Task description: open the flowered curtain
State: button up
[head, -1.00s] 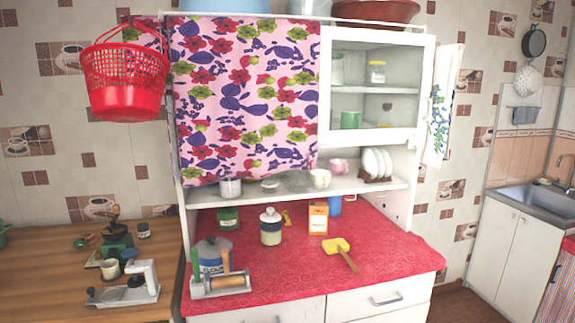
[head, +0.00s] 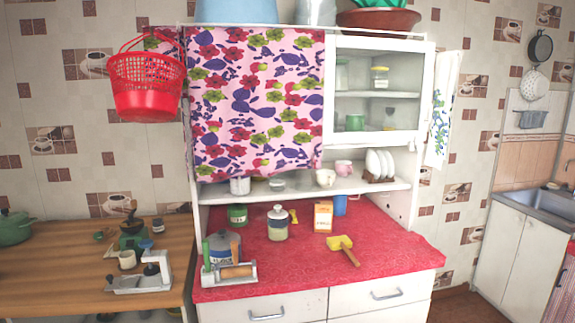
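The flowered curtain (head: 258,105) is pink with red, purple and green flowers. In the head view it hangs from a thin rail (head: 270,29) and covers the left part of the white hutch's upper half. Its right edge meets the glass-fronted cupboard (head: 374,88). Its lower edge hangs just above the open shelf. What stands behind it is hidden. My gripper is not in view.
A red basket (head: 145,88) hangs left of the curtain, close to its edge. Cups and plates stand on the shelf (head: 300,187). A wooden table (head: 50,275) is at left.

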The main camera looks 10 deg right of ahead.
aim_at(256, 95)
jog(key=u, duration=0.6)
jog(key=i, duration=1)
jog(key=u, duration=0.05)
